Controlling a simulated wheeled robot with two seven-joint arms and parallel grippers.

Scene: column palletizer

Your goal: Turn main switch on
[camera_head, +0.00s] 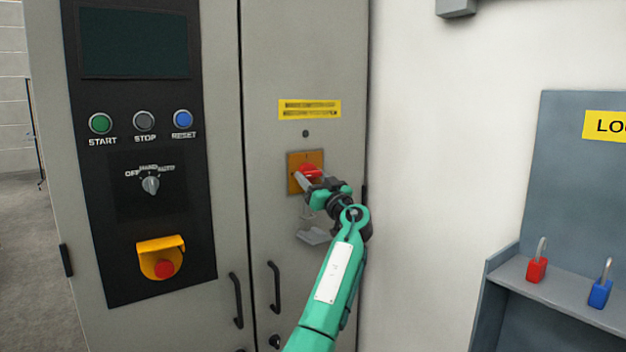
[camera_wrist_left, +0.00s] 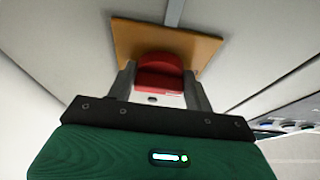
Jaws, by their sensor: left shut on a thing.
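The main switch is a red rotary handle (camera_head: 309,171) on a yellow-orange plate (camera_head: 293,181) on the right cabinet door. In the left wrist view the red handle (camera_wrist_left: 158,68) stands out from the orange plate (camera_wrist_left: 128,40). My left gripper (camera_head: 307,180) is at the switch and shut on the red handle, one finger on each side of it. In the left wrist view the fingers of my left gripper (camera_wrist_left: 160,88) flank the handle. The gripper hides part of the plate in the head view. My right gripper is not in view.
The left panel has a black control panel (camera_head: 145,225) with buttons, a selector knob (camera_head: 150,185) and an emergency stop (camera_head: 165,268). Door handles (camera_head: 274,287) stick out below. A grey lockout board (camera_head: 570,170) with red (camera_head: 537,269) and blue padlocks (camera_head: 600,293) is at right.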

